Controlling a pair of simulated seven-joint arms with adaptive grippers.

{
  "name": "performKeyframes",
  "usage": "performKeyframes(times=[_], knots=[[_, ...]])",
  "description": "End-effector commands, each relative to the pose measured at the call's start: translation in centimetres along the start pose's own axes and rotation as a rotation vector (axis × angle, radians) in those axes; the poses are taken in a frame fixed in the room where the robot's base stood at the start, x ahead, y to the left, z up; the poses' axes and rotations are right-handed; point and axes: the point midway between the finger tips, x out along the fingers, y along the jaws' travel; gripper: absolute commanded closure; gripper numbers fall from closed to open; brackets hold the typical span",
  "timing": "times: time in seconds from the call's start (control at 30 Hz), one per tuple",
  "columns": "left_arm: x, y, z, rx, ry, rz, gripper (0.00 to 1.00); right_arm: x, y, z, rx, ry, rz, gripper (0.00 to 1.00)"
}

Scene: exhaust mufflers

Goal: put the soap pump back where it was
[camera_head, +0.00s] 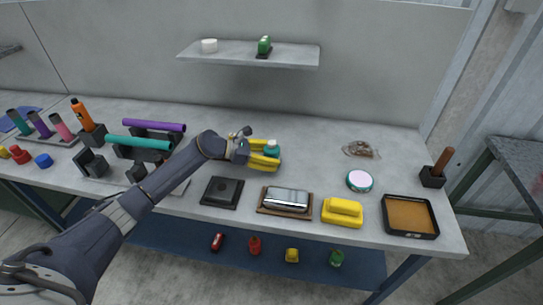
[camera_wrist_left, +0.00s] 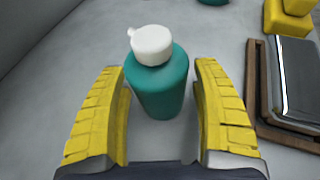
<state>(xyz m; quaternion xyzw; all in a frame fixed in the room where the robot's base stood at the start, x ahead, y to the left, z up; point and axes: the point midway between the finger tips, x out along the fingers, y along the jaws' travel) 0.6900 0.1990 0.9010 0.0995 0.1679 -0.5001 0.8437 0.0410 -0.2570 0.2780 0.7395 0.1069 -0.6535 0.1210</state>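The soap pump is a teal bottle with a white top (camera_wrist_left: 160,82), standing upright on the grey bench. In the head view the soap pump (camera_head: 272,147) is small and partly covered by the yellow fingers. My left gripper (camera_head: 277,154) reaches in from the left at bench height. In the left wrist view its two yellow fingers (camera_wrist_left: 158,67) are spread on either side of the bottle, with visible gaps, so it is open. My right gripper is not in view.
A silver block on a wooden tray (camera_head: 262,207), a black square dish (camera_head: 222,192) and a yellow block (camera_head: 342,211) lie in front. A round teal tin (camera_head: 360,181) is to the right. Teal and purple tubes (camera_head: 139,142) rest on holders at left. A shelf (camera_head: 290,57) hangs behind.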

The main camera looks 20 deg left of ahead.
Motion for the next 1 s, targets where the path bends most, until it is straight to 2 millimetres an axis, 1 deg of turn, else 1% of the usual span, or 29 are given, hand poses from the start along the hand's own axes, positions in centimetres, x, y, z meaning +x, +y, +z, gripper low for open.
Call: performKeyframes(times=[0.4,0.8,1.0], knots=[[-0.2,0.0,0.3,0.001,0.000,0.000,0.29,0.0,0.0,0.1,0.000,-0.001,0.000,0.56],[-3.1,-0.1,0.6,0.006,0.001,-0.010,0.29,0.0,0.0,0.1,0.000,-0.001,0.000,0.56],[-3.3,-0.2,0.6,0.005,0.000,-0.012,0.29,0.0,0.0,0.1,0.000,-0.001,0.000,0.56]])
